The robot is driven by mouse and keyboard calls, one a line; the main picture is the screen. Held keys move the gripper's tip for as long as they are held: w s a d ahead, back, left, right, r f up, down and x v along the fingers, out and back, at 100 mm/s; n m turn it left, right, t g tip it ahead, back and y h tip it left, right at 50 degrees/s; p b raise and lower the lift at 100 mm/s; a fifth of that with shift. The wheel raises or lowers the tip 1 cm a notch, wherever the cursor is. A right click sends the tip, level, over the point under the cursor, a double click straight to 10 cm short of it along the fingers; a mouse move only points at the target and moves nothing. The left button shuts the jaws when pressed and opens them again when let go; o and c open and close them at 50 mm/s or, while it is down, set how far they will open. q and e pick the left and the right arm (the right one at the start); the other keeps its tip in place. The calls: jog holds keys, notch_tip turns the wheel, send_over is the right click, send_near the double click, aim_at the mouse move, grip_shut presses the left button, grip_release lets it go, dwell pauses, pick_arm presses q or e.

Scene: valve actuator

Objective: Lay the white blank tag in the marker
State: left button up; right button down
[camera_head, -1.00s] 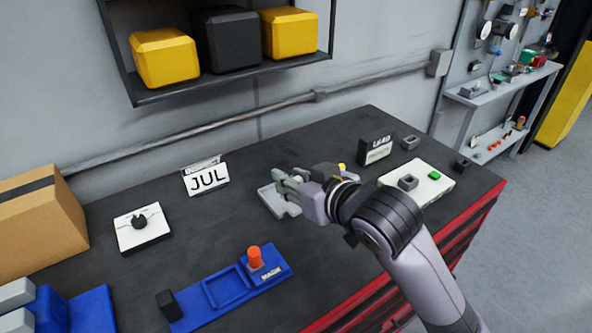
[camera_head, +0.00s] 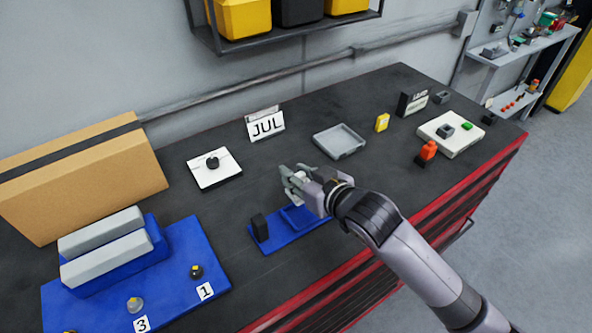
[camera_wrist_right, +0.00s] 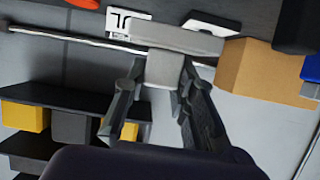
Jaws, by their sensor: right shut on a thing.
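My right gripper (camera_head: 293,184) is shut on the white blank tag (camera_head: 299,203), which shows as a small pale patch under the fingers. In the right wrist view the tag (camera_wrist_right: 178,38) is a pale grey plate across the fingertips (camera_wrist_right: 163,68). The marker (camera_head: 262,243) is a blue base with a shallow rectangular recess and a black block at its left end. The gripper is over the recess; whether the tag touches it I cannot tell. My forearm hides the marker's right end. My left gripper is not in view.
An empty grey tray (camera_head: 339,140), a yellow block (camera_head: 382,122) and a JUL sign (camera_head: 265,125) stand behind. A white plate with a knob (camera_head: 227,174) is at left. A blue rack (camera_head: 190,240) and cardboard box (camera_head: 80,185) fill the left side. An orange-topped piece (camera_head: 427,151) stands at right.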

aim_at(297, 210)
jog(key=shift+r+p, duration=0.1)
jog(key=shift+p, duration=0.45)
jog(key=shift+f+b, duration=0.7)
jog(key=shift+f, duration=0.25)
jog(key=shift+f+b, duration=1.05)
jog(key=shift+f, duration=0.9)
pick_arm(q)
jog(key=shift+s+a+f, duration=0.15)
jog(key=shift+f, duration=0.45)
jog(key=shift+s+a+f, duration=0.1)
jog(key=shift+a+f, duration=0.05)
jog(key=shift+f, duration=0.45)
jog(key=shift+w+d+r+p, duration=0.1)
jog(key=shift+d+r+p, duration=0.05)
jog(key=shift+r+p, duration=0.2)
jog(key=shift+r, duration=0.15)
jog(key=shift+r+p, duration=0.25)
jog(key=shift+p, duration=0.15)
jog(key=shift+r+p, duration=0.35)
